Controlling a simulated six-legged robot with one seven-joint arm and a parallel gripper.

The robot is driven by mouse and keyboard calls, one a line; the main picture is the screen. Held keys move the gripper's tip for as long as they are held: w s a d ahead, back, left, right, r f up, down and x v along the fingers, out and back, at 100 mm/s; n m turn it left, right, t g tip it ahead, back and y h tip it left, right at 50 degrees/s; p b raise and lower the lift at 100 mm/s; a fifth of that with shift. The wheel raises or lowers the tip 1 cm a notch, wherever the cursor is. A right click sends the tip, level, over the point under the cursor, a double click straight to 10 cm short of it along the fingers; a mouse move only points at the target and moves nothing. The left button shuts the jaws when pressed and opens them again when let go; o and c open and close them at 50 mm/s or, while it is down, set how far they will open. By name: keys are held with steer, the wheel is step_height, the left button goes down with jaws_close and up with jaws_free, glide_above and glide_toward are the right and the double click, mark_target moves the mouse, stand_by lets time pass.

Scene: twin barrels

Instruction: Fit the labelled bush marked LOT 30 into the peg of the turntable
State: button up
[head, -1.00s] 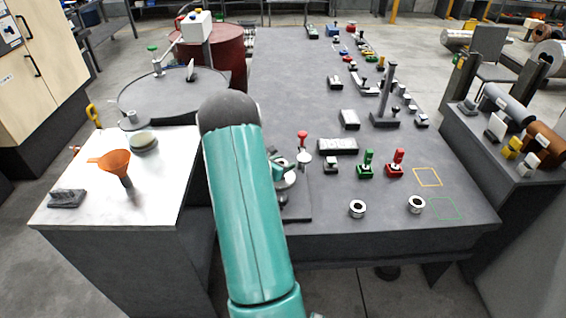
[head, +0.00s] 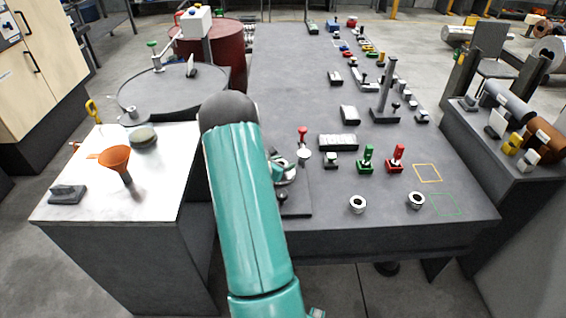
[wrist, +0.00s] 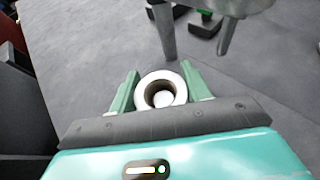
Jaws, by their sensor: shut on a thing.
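My gripper (wrist: 162,95) shows in the wrist view with its two green fingers closed on the sides of a pale ring-shaped bush (wrist: 143,88). The bush's hole faces the camera, and something pale shows inside it; I cannot tell whether that is a peg. No LOT 30 label is readable. In the head view my own arm hides most of the gripper and the held bush. A small round metal fixture (head: 286,179) on a dark plate shows just right of the arm; I cannot tell if it is the turntable, and no peg is clear there.
Two loose bushes stand on the grey table, one left (head: 357,204) and one right (head: 416,200). Green (head: 366,160) and red (head: 396,160) clamps stand behind them. A metal post (wrist: 161,32) rises beyond the gripper.

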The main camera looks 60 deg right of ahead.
steer(key=shift+f, duration=0.35)
steer(key=o, duration=1.3)
steer(key=shift+f, duration=0.1)
steer(key=shift+a, duration=0.1)
steer(key=v, duration=1.3)
steer(key=shift+w+a+r, duration=0.15)
steer(key=shift+a+r, duration=0.1)
